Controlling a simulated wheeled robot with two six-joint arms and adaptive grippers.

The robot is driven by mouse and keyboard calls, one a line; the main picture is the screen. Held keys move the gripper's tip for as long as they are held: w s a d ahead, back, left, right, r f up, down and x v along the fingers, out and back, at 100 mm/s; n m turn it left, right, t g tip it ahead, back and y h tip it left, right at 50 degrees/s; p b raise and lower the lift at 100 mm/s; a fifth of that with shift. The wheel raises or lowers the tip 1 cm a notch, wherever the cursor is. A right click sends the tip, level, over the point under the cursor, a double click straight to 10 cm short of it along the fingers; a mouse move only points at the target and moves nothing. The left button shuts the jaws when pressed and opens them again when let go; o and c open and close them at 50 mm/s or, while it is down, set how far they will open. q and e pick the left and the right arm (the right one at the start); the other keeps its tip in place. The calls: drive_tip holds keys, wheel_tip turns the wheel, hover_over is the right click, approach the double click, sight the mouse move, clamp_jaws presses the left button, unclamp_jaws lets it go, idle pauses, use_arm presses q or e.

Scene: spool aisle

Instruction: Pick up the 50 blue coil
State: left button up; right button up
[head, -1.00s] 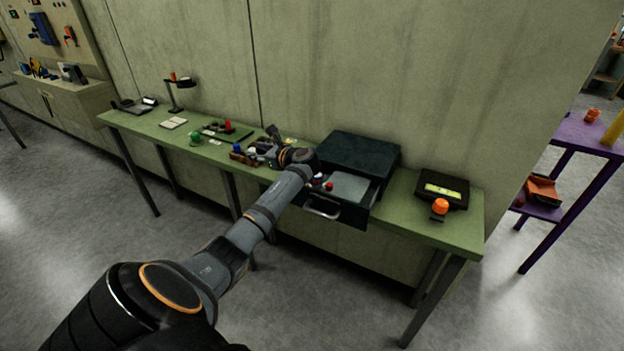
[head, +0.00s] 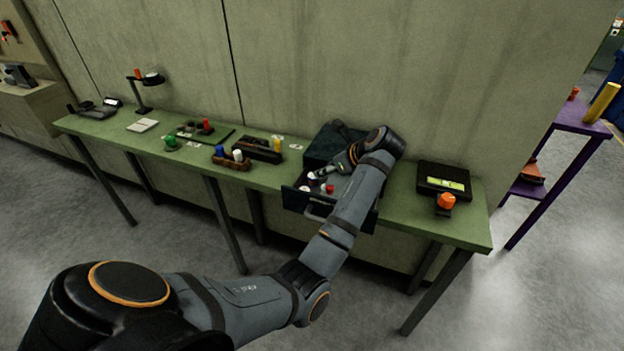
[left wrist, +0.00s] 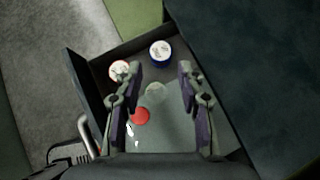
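In the left wrist view, a round blue coil with a white printed top (left wrist: 160,53) stands in the open drawer (left wrist: 101,62), near its back corner. I cannot read its number. My left gripper (left wrist: 160,72) is open and empty above the drawer, its fingertips pointing towards the blue coil, which lies just beyond them. In the head view the left gripper (head: 322,173) hangs over the drawer (head: 295,200). My right gripper is not in view.
The dark drawer cabinet (head: 322,143) stands on the green table (head: 460,222). A purple table (head: 570,120) stands far right.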

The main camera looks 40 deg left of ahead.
sight(313, 176)
use_arm(q)
drive_tip(key=shift+x, duration=1.2)
drive_tip(key=shift+a+f, duration=0.15)
drive_tip(key=x, duration=0.4)
drive_tip(key=shift+w+a+f, duration=0.15)
drive_tip(key=shift+a+f, duration=0.05)
drive_tip(key=shift+f, duration=0.2)
drive_tip(key=shift+d+r, duration=0.1)
drive_tip(key=shift+d, duration=0.05)
drive_tip(key=shift+c, duration=0.7)
clamp_jaws()
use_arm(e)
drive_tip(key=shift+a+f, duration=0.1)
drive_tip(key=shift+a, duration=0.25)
